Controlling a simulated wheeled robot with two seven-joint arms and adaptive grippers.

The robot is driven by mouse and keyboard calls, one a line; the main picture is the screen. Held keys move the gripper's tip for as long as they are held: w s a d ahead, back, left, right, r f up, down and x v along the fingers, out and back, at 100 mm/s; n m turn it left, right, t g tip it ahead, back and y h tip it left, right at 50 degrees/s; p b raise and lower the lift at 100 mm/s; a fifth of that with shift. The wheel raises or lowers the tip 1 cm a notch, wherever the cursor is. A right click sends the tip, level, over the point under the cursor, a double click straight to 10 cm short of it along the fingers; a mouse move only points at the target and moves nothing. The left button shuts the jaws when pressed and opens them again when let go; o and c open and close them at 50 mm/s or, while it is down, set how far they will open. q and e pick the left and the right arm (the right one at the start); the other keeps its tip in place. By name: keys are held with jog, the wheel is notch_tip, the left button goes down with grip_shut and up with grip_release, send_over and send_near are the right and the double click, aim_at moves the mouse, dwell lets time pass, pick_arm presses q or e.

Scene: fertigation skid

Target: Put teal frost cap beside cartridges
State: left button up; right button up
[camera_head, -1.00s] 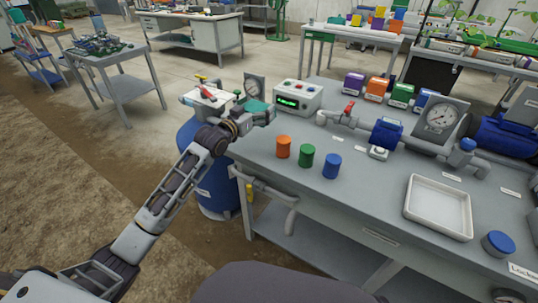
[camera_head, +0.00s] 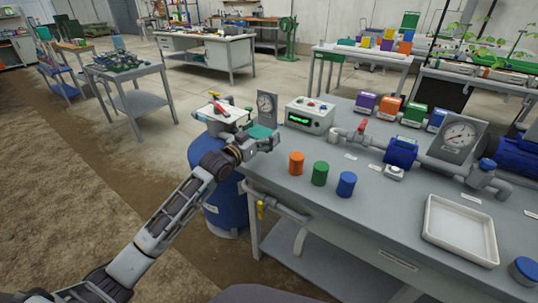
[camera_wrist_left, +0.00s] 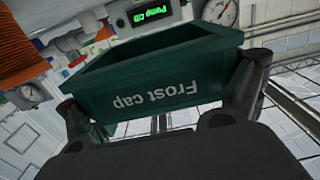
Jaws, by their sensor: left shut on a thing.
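The teal frost cap (camera_head: 261,131) shows as a small teal piece at my left gripper (camera_head: 268,143), by the left end of the grey bench. In the left wrist view the frost cap (camera_wrist_left: 165,75) is a dark teal, open box shape with an upside-down "Frost cap" label. My left gripper (camera_wrist_left: 165,105) is shut on it, one finger at each side. Short orange (camera_head: 296,163), green (camera_head: 320,173) and blue (camera_head: 346,184) cylinders stand in a row on the bench. I cannot tell whether these are the cartridges. My right gripper is out of view.
A controller box (camera_head: 310,116) with a green display and a gauge (camera_head: 266,104) stand near the cap. Purple, orange, green and blue boxes (camera_head: 390,107) line the back. Pipes, a red-handled valve (camera_head: 362,127) and a white tray (camera_head: 460,230) are farther right. A blue drum (camera_head: 226,207) stands at the bench's left end.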

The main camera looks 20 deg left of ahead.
pick_arm(q)
notch_tip(320, 180, down, 3)
jog(key=shift+f+b, duration=0.1)
jog(key=shift+b, duration=0.25)
jog(key=shift+f, duration=0.1)
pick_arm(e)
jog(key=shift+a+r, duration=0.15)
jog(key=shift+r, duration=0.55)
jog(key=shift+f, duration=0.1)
pick_arm(q)
jog(key=shift+f, duration=0.65)
notch_tip(320, 180, down, 2)
jog(key=shift+f+b, duration=0.15)
jog(key=shift+b, duration=0.4)
jog(key=shift+f, duration=0.2)
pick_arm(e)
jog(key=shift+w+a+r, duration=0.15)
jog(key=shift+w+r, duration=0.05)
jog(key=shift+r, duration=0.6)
